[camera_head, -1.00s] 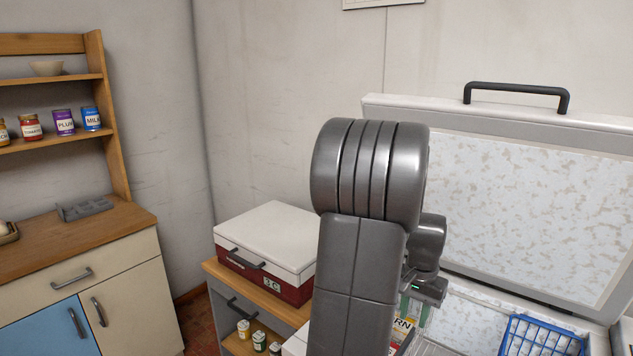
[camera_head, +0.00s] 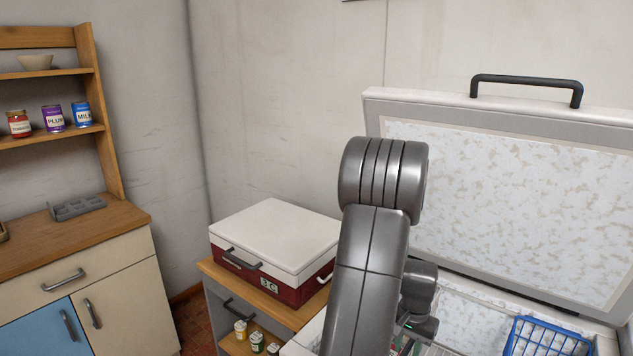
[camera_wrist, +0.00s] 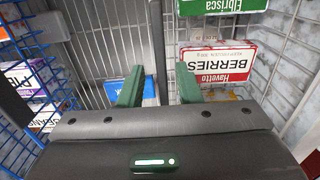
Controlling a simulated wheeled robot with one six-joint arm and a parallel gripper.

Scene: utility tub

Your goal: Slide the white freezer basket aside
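The white freezer basket (camera_wrist: 100,42) shows in the wrist view as pale wire mesh, with frosted packs inside or below it. A box marked BERRIES (camera_wrist: 218,68) and a green-labelled box (camera_wrist: 222,4) lie at its right. My gripper (camera_wrist: 160,84) has its two green fingers apart. A grey bar (camera_wrist: 157,40) runs lengthwise into the gap between them; I cannot tell whether it touches a finger. In the head view, my arm hides most of the white basket and the fingertips, low in the open freezer.
A blue wire basket (camera_head: 545,338) sits at the freezer's right; blue wire (camera_wrist: 14,135) also edges the wrist view's left. The freezer lid (camera_head: 500,195) stands open behind. A red-and-white cooler box (camera_head: 275,245) rests on a wooden-topped unit left of my arm.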

